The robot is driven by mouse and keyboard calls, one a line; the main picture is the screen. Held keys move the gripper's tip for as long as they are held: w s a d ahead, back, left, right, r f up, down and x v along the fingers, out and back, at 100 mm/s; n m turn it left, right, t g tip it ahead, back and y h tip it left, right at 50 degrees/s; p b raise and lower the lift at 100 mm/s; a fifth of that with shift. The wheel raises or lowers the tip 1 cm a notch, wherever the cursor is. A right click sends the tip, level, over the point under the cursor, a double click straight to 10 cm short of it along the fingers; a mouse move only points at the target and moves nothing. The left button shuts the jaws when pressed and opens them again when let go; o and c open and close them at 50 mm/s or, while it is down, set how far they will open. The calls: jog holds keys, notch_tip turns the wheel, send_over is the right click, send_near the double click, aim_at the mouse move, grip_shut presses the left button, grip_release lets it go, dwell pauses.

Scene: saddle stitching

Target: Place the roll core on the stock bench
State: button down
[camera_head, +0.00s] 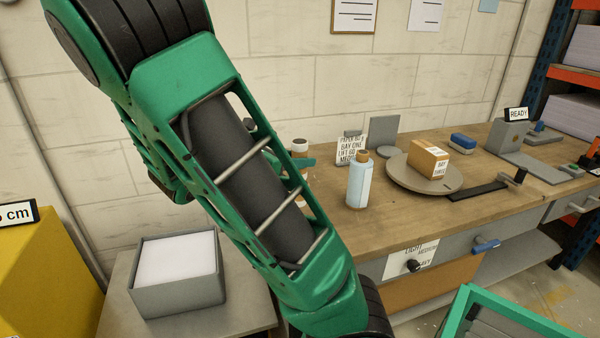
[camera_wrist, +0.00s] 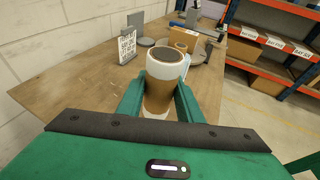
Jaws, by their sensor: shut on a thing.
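The roll core (camera_wrist: 164,84), a brown cylinder with a pale band near its dark-rimmed top, stands upright between the two green fingers of my gripper (camera_wrist: 160,92) in the wrist view. My gripper is shut on it. In the head view my arm hides most of it; its whitish upper part (camera_head: 299,146) shows beside a green finger. The wooden stock bench (camera_head: 400,220) runs along the wall, and its top (camera_wrist: 75,88) spreads around the core in the wrist view. I cannot tell whether the core's base touches the bench, as its bottom is hidden.
A round grey plate (camera_head: 400,177) carries a cardboard box (camera_head: 428,160). Bare bench top lies left of the core in the wrist view. A grey tray (camera_head: 178,285) sits lower left.

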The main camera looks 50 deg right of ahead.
jog(key=w+d+f, duration=0.3)
jog(key=d+f, duration=0.1)
jog(key=f, duration=0.3)
jog(key=shift+w+d+f, duration=0.25)
jog(key=shift+w, duration=0.1)
jog(key=shift+f, duration=0.1)
jog(key=c, duration=1.3)
grip_release()
jog(key=shift+o, duration=0.2)
